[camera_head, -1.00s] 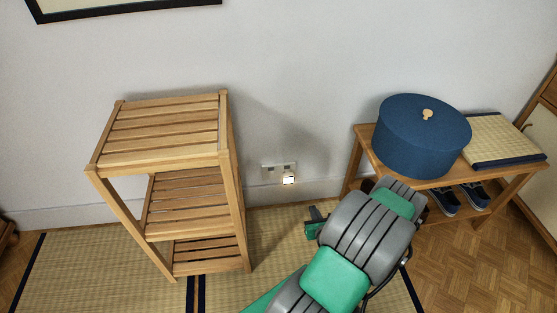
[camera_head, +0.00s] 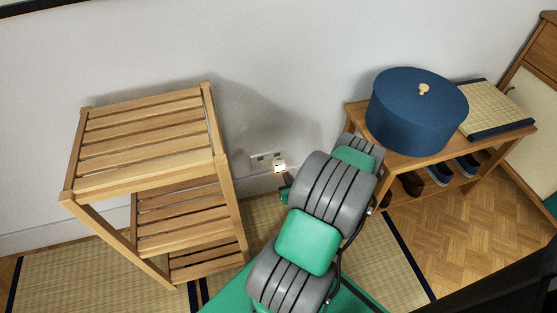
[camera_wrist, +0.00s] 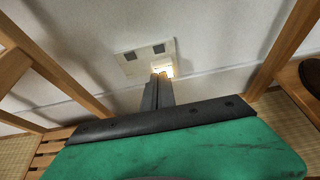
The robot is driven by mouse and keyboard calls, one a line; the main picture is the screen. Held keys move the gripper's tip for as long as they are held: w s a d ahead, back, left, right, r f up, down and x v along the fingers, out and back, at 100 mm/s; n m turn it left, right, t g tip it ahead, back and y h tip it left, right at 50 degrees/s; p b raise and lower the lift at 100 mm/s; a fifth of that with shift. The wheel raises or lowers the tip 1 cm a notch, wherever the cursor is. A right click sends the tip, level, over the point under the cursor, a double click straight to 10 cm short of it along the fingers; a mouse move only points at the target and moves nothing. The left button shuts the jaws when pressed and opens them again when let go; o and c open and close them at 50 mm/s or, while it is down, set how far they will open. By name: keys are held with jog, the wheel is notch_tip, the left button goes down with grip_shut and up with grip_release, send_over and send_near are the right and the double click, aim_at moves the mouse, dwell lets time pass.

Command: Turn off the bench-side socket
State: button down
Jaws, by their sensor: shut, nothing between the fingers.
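A white double socket plate (camera_head: 262,160) is on the wall between the slatted shelf and the bench. It also shows in the wrist view (camera_wrist: 128,62), with two dark squares along its upper part. A small glowing piece (camera_head: 279,168) is at its right, bench-side half; the wrist view shows this bright piece (camera_wrist: 165,67) just beyond my fingertips. My gripper (camera_wrist: 160,78) is shut and empty, its tips close to the lower edge of the glow. I cannot tell whether they touch. The fingers hide part of the bench-side half. In the head view my arm hides most of the gripper.
A slatted wooden shelf (camera_head: 150,115) stands left of the socket. A wooden bench (camera_head: 425,160) stands to the right, bearing a round blue box (camera_head: 415,115) and a woven mat (camera_head: 492,108), with shoes (camera_head: 452,170) below. Tatami floor lies between.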

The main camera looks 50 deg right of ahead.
aim_at(276, 155)
jog(key=b+x, duration=0.2)
jog(key=x, duration=0.5)
jog(key=shift+w+f, duration=0.3)
jog(key=shift+f, duration=0.05)
jog(key=w, duration=0.1)
jog(key=w+d+b, duration=0.1)
jog(key=shift+w+d+r, duration=0.25)
jog(key=shift+r, duration=0.05)
jog(key=shift+w+d+r, duration=0.1)
jog(key=shift+w+d, duration=0.2)
jog(key=shift+w, duration=0.2)
jog(key=shift+d+r, duration=0.1)
jog(key=shift+w+d+r, duration=0.1)
jog(key=shift+w+r, duration=0.1)
jog(key=shift+w, duration=0.15)
jog(key=shift+s+f, duration=0.1)
jog(key=shift+s, duration=0.05)
jog(key=shift+r+p, duration=0.55)
jog(key=shift+r, duration=0.3)
